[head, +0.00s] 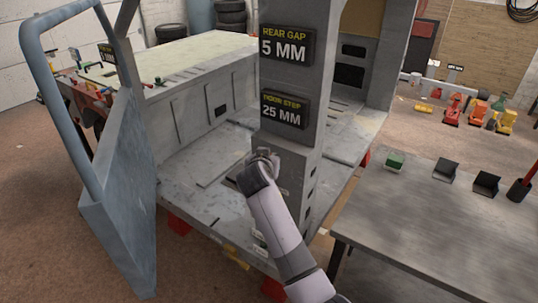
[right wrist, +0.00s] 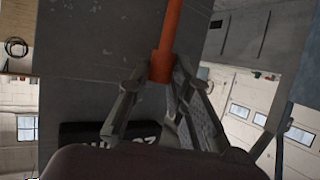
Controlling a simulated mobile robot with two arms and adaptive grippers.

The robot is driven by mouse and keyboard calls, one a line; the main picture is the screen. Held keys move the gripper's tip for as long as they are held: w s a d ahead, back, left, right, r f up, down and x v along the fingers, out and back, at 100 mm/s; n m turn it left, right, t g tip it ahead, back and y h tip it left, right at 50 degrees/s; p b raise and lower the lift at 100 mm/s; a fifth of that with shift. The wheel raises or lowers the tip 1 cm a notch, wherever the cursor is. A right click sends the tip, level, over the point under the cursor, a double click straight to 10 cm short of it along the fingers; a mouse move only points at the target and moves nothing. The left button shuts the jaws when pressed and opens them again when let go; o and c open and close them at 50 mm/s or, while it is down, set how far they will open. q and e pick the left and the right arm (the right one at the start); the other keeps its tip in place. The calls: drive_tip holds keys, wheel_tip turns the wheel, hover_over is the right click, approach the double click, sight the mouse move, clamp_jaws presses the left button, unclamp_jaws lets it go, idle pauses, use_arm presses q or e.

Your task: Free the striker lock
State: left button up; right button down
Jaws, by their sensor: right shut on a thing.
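In the head view my right arm reaches up from the bottom to the grey pillar (head: 290,145). My right gripper (head: 262,160) is at the pillar's face, below the "DOOR STEP 25 MM" sign (head: 283,108). In the right wrist view my right gripper (right wrist: 160,85) is shut on an orange rod (right wrist: 170,35), which extends away from the fingers along a grey surface (right wrist: 100,50). I cannot tell whether the rod's far end touches anything. I cannot make out the striker or its lock; the arm and gripper cover part of the pillar. My left gripper is not in view.
A blue-grey door (head: 122,180) stands open at the left. A "REAR GAP 5 MM" sign (head: 285,46) is higher on the pillar. A grey bench (head: 440,225) at the right holds a green block (head: 395,161), black trays and a red-handled item (head: 521,186).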

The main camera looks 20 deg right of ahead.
idle(0.4)
drive_tip(key=c, duration=1.4)
unclamp_jaws()
drive_tip(key=shift+w, duration=0.1)
drive_tip(key=shift+c, duration=0.2)
wheel_tip(320, 180, up, 10)
